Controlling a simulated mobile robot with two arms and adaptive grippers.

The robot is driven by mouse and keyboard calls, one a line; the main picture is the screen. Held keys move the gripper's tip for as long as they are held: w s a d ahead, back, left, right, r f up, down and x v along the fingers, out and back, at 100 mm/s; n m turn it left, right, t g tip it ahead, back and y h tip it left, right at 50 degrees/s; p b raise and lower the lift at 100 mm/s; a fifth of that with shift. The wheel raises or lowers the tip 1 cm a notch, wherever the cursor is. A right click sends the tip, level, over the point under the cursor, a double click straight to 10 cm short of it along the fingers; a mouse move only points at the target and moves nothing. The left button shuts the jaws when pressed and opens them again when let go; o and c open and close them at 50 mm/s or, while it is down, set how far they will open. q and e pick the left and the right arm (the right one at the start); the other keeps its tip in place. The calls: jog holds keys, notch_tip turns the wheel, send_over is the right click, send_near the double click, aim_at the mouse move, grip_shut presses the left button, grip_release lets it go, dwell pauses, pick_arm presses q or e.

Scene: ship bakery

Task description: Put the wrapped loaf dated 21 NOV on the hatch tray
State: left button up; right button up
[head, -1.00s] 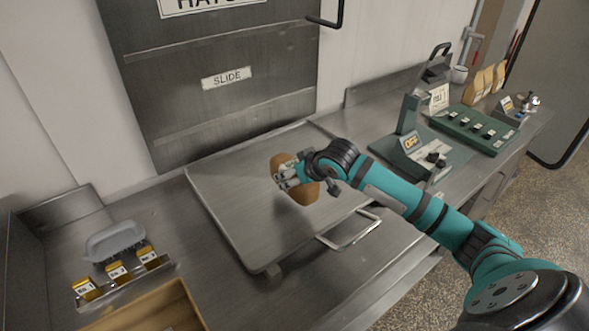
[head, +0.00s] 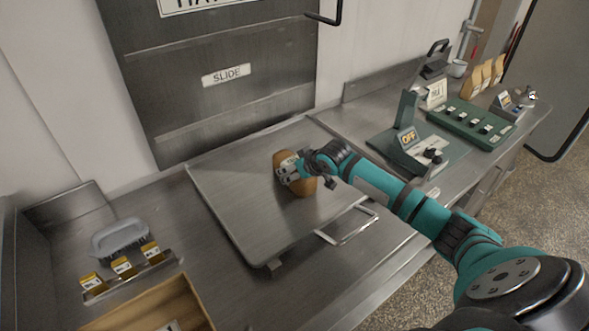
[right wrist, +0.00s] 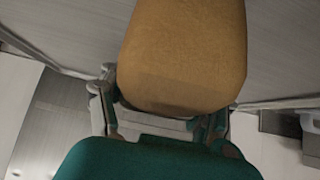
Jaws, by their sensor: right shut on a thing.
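A brown loaf (head: 302,186) is at the right part of the steel hatch tray (head: 235,215) in the head view. My right gripper (head: 290,170) is shut on the loaf, its fingers over the loaf's upper side. The loaf also fills the upper middle of the right wrist view (right wrist: 185,55), with the gripper (right wrist: 160,125) below it. I cannot tell whether the loaf touches the tray. No date label shows on the loaf's visible sides. My left gripper is not in view.
The sliding hatch door (head: 225,100) stands behind the tray. A green device marked OFF (head: 408,137) and a green panel (head: 470,122) stand on the right counter.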

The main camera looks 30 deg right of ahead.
jog(key=o, duration=1.3)
jog(key=shift+f, duration=0.1)
jog(key=shift+o, duration=0.2)
jog(key=shift+s+r, duration=0.1)
jog(key=shift+r, duration=0.15)
jog(key=b+v, duration=0.1)
jog(key=v, duration=1)
jog(key=shift+s+r+b, duration=0.25)
jog(key=shift+b, duration=0.15)
